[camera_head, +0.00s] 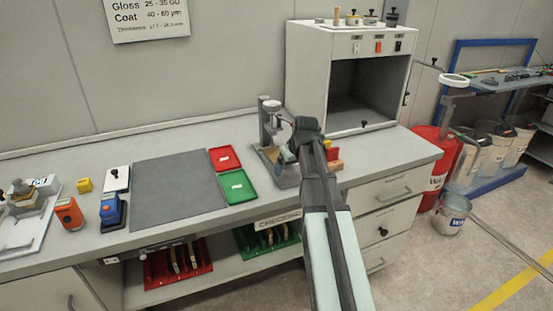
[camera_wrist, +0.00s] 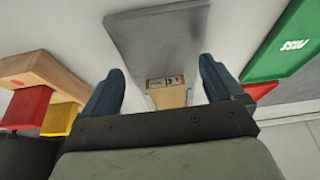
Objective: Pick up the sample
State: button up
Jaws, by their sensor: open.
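A small light-wood piece with a printed label on its end, which looks like the sample (camera_wrist: 168,95), shows in the wrist view against a grey metal plate (camera_wrist: 150,35). My gripper (camera_wrist: 160,80) is open, with one dark finger on each side of the piece in the picture. I see no contact, and the gap in depth is hard to judge. My gripper (camera_head: 287,155) is partly visible beside the grey stand.
A grey stand device (camera_head: 268,122) is close to my gripper. Wooden blocks with red and yellow parts (camera_wrist: 40,85) lie on the other side. Green (camera_head: 237,187) and red (camera_head: 225,158) trays and a clear dark mat (camera_head: 178,190) are to the left. An open cabinet (camera_head: 350,70) stands behind.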

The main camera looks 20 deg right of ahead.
jog(key=w, duration=0.8)
jog(key=shift+w+a, duration=0.15)
jog(key=shift+w, duration=0.25)
jog(key=shift+w+f, duration=0.15)
jog(key=shift+w, duration=0.1)
jog(key=shift+f, duration=0.4)
jog(key=c, duration=1.2)
jog(key=shift+r, duration=0.1)
